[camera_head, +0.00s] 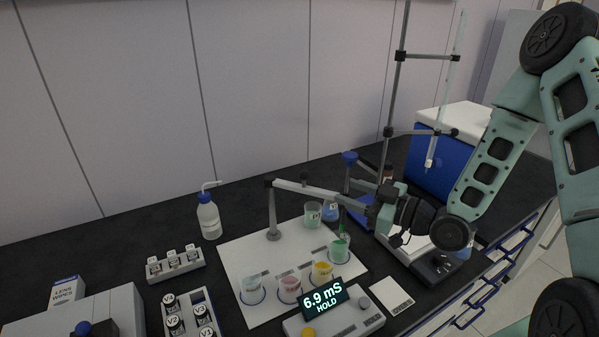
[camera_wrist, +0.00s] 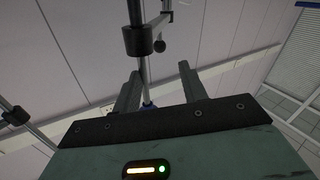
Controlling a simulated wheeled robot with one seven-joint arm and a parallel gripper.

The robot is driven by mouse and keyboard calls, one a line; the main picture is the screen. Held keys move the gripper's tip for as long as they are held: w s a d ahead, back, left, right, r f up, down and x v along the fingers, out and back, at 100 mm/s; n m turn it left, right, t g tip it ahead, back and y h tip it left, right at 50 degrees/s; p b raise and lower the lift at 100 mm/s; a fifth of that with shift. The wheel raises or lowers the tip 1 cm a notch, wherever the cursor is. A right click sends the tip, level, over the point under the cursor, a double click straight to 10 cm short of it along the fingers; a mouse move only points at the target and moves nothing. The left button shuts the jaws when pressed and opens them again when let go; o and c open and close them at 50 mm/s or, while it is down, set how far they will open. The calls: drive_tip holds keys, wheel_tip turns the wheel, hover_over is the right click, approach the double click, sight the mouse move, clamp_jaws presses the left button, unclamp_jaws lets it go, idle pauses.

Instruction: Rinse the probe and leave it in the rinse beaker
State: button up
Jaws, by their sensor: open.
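My gripper (camera_head: 352,198) is at the back right of the white mat, pointing left. Its two fingers are apart in the wrist view (camera_wrist: 160,92), with no held object visible between them. A thin dark upright piece, apparently the probe (camera_head: 342,222), stands over the beaker of green liquid (camera_head: 340,250), just below my gripper. Its tip and upper end are hard to make out. A jointed holder arm (camera_head: 310,190) reaches from its post toward it. A pale green beaker (camera_head: 312,215) with a small label stands at the back of the mat; I cannot tell which beaker is for rinsing.
Pink (camera_head: 289,290), yellow (camera_head: 321,273) and pale (camera_head: 251,291) beakers stand along the mat's front. The meter (camera_head: 325,299) reads 6.9 mS HOLD. A wash bottle (camera_head: 208,216) stands left of the mat. A tall rod stand (camera_head: 396,90) rises behind my gripper.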

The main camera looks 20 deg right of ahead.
sight(304, 176)
drive_tip(key=p+x, duration=0.4)
drive_tip(key=x, duration=0.8)
drive_tip(key=shift+w+a, duration=0.2)
drive_tip(key=shift+w, duration=0.15)
drive_tip(key=shift+c, duration=0.2)
clamp_jaws()
